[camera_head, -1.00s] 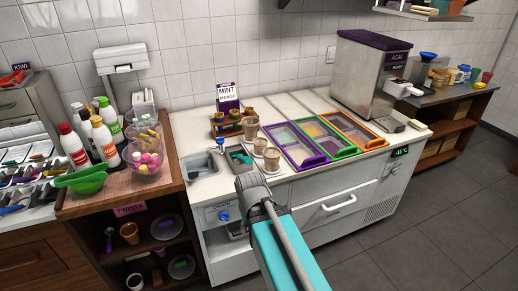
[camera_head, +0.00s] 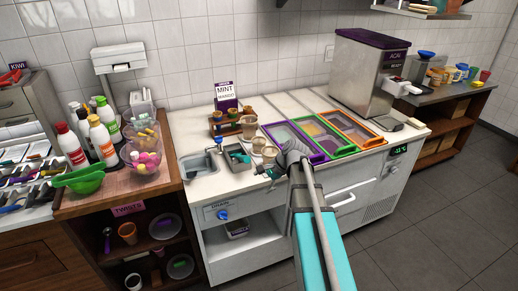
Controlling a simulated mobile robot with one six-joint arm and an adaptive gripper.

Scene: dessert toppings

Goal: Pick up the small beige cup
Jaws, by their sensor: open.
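Two small beige cups stand on the white counter just behind my gripper, one at the left (camera_head: 259,144) and one slightly nearer to the right (camera_head: 269,154). A taller beige cup or stack (camera_head: 249,127) stands behind them, by the wooden holder. My gripper (camera_head: 262,173) is open, at the counter's front edge, in front of and below the nearer cup. It looks small and dark here, and I cannot tell whether it touches anything. My wrist partly covers the area right of the cups.
A metal tray with green items (camera_head: 238,157) lies left of the cups, beside a small sink (camera_head: 196,165). Purple, green and orange framed lids (camera_head: 352,126) lie to the right. An acai machine (camera_head: 367,75) stands farther right.

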